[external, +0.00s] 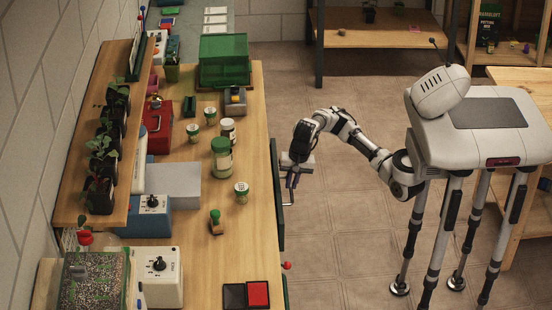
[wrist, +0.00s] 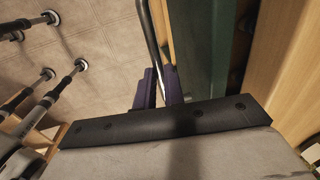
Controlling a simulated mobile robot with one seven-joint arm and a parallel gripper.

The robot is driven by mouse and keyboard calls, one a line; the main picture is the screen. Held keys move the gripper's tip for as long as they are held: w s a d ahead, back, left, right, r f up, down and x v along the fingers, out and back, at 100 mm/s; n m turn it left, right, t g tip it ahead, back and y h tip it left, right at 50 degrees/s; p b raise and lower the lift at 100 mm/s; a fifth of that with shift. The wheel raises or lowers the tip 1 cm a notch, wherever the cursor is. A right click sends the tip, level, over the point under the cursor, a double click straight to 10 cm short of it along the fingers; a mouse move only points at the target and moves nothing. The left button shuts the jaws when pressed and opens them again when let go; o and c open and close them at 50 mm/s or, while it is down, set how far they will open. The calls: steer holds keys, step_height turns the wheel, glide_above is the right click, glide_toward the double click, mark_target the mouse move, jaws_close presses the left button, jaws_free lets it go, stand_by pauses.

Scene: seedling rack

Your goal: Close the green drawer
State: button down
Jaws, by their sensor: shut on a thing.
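The green drawer's front (external: 277,175) shows as a narrow dark green panel along the right edge of the workbench. It also shows in the wrist view (wrist: 205,45), with a dark gap between it and the wood on its right. The drawer's inside is hidden. My gripper (external: 291,186) is beside the drawer front, on the floor side. In the wrist view its two purple fingers (wrist: 160,88) are shut on the drawer's metal bar handle (wrist: 149,40).
The workbench (external: 190,255) holds jars, a green-topped stamp (external: 215,222), a red-and-black flat box (external: 258,294) and instrument boxes. A red knob (external: 286,266) sticks out from the bench edge below the drawer. Tiled floor (external: 335,220) is open around my arm.

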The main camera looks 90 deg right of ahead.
steer(key=shift+w, duration=0.15)
steer(key=c, duration=1.5)
jaws_free()
steer(key=s+r+p, duration=0.1)
steer(key=r, duration=0.3)
steer(key=r+p, duration=0.1)
steer(key=r, duration=0.4)
steer(key=s+r+p, duration=0.1)
steer(key=r, duration=0.3)
steer(key=shift+s+r, duration=0.3)
steer(key=shift+s, duration=0.05)
